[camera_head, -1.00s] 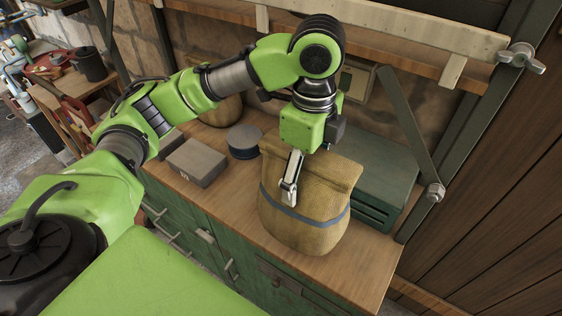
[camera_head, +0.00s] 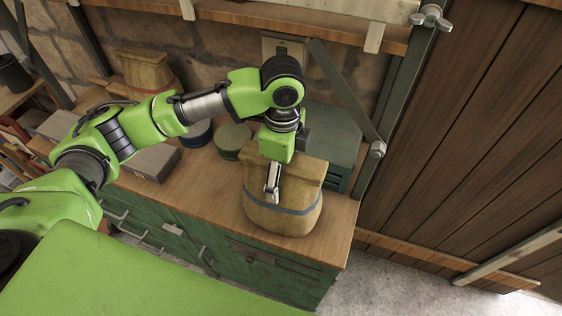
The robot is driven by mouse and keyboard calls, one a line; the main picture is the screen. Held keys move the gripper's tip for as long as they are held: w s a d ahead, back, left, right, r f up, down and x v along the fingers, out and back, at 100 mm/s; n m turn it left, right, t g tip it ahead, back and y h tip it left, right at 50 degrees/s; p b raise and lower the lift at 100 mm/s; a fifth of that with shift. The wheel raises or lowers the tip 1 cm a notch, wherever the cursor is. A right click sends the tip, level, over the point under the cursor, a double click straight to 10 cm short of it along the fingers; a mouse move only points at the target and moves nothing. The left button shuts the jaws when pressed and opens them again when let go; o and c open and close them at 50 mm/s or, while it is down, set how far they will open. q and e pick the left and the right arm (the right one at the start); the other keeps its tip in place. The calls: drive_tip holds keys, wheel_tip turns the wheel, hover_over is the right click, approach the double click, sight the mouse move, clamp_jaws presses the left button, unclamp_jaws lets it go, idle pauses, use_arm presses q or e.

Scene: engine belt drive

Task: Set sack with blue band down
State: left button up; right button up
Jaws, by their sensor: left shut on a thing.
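The sack with the blue band (camera_head: 290,213) is tan and stands upright at the right end of the wooden bench top. Its blue band runs around the middle. My left gripper (camera_head: 272,188) reaches down from above and is shut on the sack, with one finger showing against its near side. The other finger is hidden. The sack's base looks to be at the bench top, but I cannot tell whether it bears on it. My right gripper is not in view.
The bench top (camera_head: 196,193) is bare left of the sack. A grey box (camera_head: 150,162), a green round tin (camera_head: 233,138) and another sack (camera_head: 145,70) stand further left. A green case (camera_head: 333,135) is close behind the held sack. A diagonal brace (camera_head: 345,95) rises at the right.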

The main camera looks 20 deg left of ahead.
use_arm(q)
drive_tip(key=shift+w+r, duration=0.1)
drive_tip(key=o, duration=2.1)
drive_tip(key=shift+f, duration=0.2)
drive_tip(key=shift+s, duration=0.25)
drive_tip(key=shift+r, duration=0.1)
wheel_tip(320, 180, up, 11)
drive_tip(key=shift+w+f+b, duration=0.1)
drive_tip(key=shift+w+b, duration=0.05)
drive_tip(key=shift+b, duration=1.05)
drive_tip(key=shift+r, duration=0.6)
